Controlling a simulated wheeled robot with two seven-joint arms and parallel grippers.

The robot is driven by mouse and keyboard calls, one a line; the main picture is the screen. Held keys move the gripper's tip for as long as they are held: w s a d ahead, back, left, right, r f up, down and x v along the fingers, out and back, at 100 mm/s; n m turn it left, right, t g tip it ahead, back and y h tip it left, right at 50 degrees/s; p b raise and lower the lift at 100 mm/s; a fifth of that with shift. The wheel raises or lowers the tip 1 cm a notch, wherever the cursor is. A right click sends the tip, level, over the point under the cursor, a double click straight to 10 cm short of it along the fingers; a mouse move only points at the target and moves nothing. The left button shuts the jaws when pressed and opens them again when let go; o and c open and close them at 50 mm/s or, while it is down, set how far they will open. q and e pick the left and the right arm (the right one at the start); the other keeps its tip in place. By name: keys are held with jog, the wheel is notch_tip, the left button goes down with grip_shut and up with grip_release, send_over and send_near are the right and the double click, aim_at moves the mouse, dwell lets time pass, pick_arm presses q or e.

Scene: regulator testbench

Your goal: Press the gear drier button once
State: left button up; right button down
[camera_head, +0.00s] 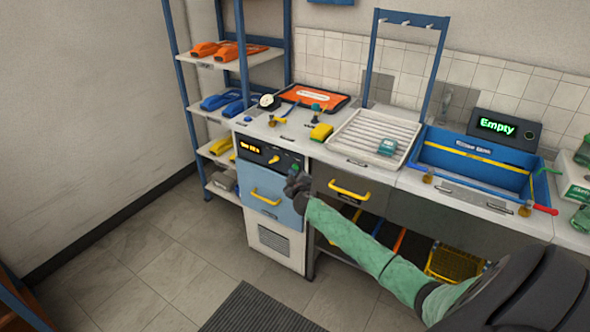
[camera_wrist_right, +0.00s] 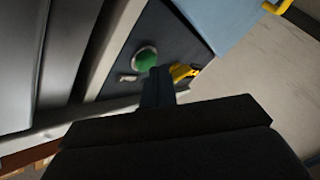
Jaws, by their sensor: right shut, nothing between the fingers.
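The gear drier (camera_head: 272,185) has a dark control panel with a lit orange display (camera_head: 250,146) and a yellow knob (camera_head: 274,159). A round green button (camera_head: 295,168) is at the panel's right end, just above my right gripper (camera_head: 297,183). In the right wrist view the green button (camera_wrist_right: 145,59) is left of the yellow knob (camera_wrist_right: 185,72). The shut, empty fingertips (camera_wrist_right: 157,76) are close in front of the panel, between button and knob in the picture. I cannot tell whether they touch. My left gripper is not in view.
The drier's blue drawer (camera_head: 268,197) with its yellow handle is below the panel. A white ribbed tray (camera_head: 345,150), a yellow item (camera_head: 321,132) and a blue bin (camera_head: 470,172) are on the bench. A screen (camera_head: 497,126) reads "Empty". Floor is free at left.

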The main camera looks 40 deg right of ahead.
jog(key=shift+w+d, duration=0.2)
jog(key=shift+d, duration=0.2)
dwell(0.7)
dwell(0.3)
jog(key=shift+s+a, duration=0.35)
jog(key=shift+a, duration=0.45)
jog(key=shift+s+a, duration=0.35)
jog(key=shift+a, duration=0.4)
jog(key=shift+s+a, duration=0.3)
jog(key=shift+a, duration=0.5)
jog(key=shift+s+a, duration=0.35)
jog(key=shift+a, duration=0.4)
